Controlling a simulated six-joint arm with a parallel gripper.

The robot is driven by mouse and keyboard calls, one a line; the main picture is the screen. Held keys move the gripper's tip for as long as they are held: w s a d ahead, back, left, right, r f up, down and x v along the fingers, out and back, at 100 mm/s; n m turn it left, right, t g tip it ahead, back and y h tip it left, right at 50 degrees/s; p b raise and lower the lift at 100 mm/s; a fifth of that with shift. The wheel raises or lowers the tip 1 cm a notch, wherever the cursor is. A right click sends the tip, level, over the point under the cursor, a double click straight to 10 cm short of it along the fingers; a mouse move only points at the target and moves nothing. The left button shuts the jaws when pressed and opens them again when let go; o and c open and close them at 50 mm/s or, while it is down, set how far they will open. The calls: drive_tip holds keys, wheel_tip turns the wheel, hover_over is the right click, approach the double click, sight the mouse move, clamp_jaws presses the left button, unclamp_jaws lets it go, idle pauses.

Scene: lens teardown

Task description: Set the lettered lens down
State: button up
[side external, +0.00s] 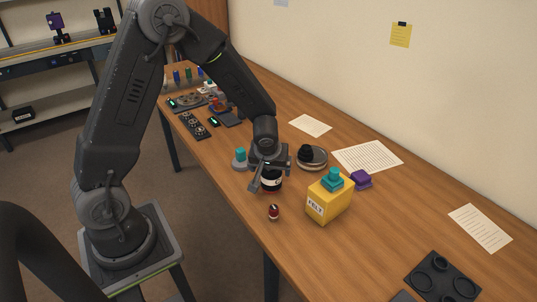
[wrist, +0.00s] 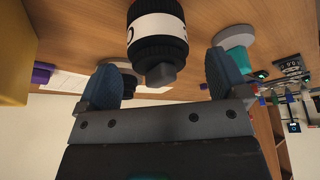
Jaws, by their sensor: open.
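The lettered lens (side external: 271,182) is a black ribbed cylinder with a white band. It appears to stand upright on the wooden table, though its foot is not clear. In the wrist view the lens (wrist: 157,38) is close in front of my gripper, with a squarish grey end toward the jaws. Only part of a dark letter shows on its band. My gripper (side external: 269,172) is right at the lens in the side view and partly hides it. In the wrist view my gripper (wrist: 164,72) has its two blue-grey fingers wide apart, with visible gaps on both sides of the lens's end.
A yellow FELT box (side external: 322,205) with a teal top stands close to the right. A small red-and-black piece (side external: 274,212) is in front. A teal-knobbed grey base (side external: 240,160) and a round dish (side external: 314,160) stand nearby. A black tray (side external: 441,278) lies at lower right.

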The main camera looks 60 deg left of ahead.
drive_tip(key=s+d+r+m+t, duration=0.15)
drive_tip(key=s+r, duration=0.25)
drive_tip(key=r, duration=0.4)
drive_tip(key=s+d+r+m+g, duration=0.1)
drive_tip(key=s+d+r, duration=0.25)
drive_tip(key=r, duration=0.55)
drive_tip(key=s+d+r+m+t+h, duration=0.1)
drive_tip(key=s+d+r+m, duration=0.1)
drive_tip(key=s, duration=0.4)
drive_tip(key=s+d+r+m+t+h, duration=0.1)
drive_tip(key=s+d+r+m+h, duration=0.1)
drive_tip(key=s+r+m, duration=0.2)
drive_tip(key=shift+s+d, duration=0.2)
drive_tip(key=shift+s, duration=0.9)
